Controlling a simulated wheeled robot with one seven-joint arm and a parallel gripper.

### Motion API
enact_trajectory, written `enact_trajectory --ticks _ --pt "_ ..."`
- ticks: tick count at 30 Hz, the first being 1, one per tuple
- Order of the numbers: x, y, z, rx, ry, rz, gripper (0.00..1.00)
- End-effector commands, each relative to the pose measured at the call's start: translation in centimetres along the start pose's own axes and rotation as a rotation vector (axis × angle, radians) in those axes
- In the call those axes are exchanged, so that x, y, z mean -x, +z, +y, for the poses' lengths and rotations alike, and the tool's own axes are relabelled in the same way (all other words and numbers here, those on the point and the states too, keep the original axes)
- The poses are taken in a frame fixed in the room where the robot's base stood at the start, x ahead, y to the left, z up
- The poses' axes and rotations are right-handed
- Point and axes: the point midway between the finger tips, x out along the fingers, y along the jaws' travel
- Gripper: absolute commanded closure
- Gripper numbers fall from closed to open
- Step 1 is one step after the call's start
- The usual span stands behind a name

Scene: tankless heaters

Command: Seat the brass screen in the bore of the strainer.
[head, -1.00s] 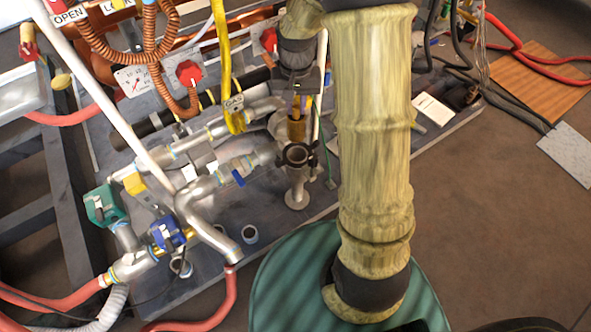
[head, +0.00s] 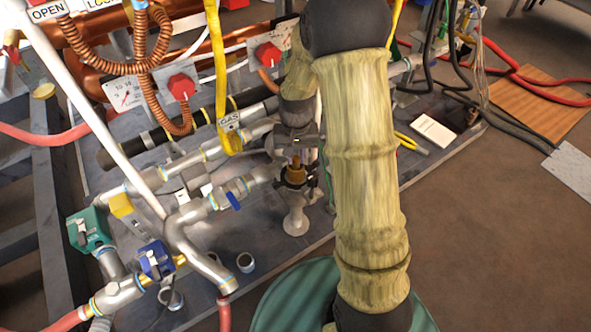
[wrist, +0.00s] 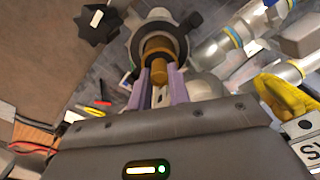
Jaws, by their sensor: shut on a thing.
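The brass screen (head: 295,163) is upright between the fingers of my gripper (head: 296,156). In the wrist view, the purple-grey fingers (wrist: 162,92) close on both sides of the screen (wrist: 158,57). The strainer (head: 296,206) is a grey upright body on a round foot, with a dark collar at its top. The screen's lower end is at this collar, in line with the bore. In the wrist view, the strainer's dark ring (wrist: 182,42) surrounds the screen's far end. How deep the screen sits in the bore is hidden.
Grey pipes (head: 200,212) run close to the strainer's left. A yellow hose with a GAS tag (head: 229,122) hangs behind left. A small open cup (head: 245,262) stands front left. A black star knob (wrist: 97,26) is near the strainer in the wrist view.

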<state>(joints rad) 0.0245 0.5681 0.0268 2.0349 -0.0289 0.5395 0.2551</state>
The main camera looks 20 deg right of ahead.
Motion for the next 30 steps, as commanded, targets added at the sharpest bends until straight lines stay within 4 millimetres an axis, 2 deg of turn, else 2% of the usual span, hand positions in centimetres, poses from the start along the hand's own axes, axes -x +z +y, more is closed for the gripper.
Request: enact_trajectory --ticks 7,16,29,30 --pt "-0.4 -0.1 0.2 -0.005 0.000 0.000 1.00" --pt "-4.9 -0.1 0.3 -0.006 0.000 0.000 1.00" --pt "-5.3 -0.1 0.4 -0.008 0.000 0.000 1.00" --pt "-5.3 -0.1 0.3 -0.007 0.000 0.000 0.78"
